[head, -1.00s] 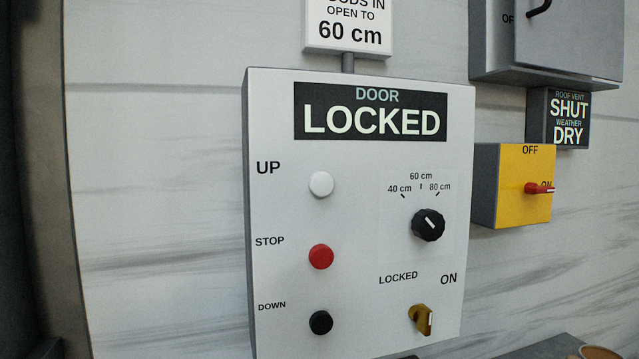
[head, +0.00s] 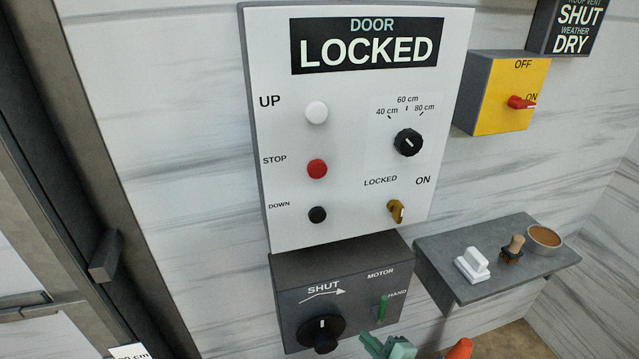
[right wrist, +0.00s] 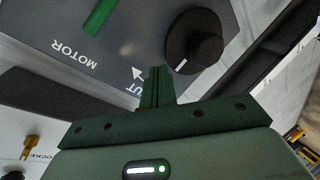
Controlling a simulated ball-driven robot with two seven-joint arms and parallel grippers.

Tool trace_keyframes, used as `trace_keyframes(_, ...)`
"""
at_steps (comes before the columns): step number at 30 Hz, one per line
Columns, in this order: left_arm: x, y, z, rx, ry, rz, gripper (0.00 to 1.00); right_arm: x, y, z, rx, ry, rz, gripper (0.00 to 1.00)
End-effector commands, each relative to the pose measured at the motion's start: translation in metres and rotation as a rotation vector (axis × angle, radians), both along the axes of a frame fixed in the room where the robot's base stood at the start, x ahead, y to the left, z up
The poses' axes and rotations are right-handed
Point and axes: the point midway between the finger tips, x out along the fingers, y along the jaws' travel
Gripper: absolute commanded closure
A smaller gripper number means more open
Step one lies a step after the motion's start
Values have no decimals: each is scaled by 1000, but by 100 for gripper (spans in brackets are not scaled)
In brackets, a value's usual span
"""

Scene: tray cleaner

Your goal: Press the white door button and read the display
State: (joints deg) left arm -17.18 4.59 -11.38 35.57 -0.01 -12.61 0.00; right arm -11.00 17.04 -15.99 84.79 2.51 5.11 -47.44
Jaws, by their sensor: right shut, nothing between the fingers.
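The white door button (head: 316,113), beside the word UP, is on the white door panel (head: 350,190). The dark display (head: 366,45) at the panel's top reads DOOR LOCKED. My right gripper (head: 372,344) is at the bottom edge of the head view, well below the white button and apart from it. In the right wrist view the right gripper (right wrist: 155,75) is shut and empty, its fingers close to the grey motor box (right wrist: 110,35). The white button is not visible in that view. My left gripper is not in view.
The panel also has a red STOP button (head: 317,169), a black DOWN button (head: 317,215), a height dial (head: 408,142) and a yellow key switch (head: 396,211). The motor box (head: 298,268) hangs below. A grey shelf (head: 455,285) holds small items at right.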

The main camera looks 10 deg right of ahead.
Motion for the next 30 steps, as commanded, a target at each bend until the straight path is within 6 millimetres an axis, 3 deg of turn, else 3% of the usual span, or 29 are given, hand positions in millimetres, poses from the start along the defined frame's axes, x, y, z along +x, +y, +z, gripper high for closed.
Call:
trace_keyframes(1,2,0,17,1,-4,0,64,10,5,43,-19,-73,26,100)
trace_keyframes(9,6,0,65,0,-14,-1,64,31,35,229,-141,-466,148,100)
trace_keyframes(15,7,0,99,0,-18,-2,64,18,57,363,-224,-757,203,100)
trace_keyframes(18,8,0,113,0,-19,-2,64,5,66,417,-255,-880,219,100)
trace_keyframes(21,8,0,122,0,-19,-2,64,-7,72,456,-279,-973,226,100)
trace_keyframes(24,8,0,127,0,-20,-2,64,-16,75,479,-293,-1034,227,100)
trace_keyframes(30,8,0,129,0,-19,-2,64,-22,77,492,-304,-1072,228,100)
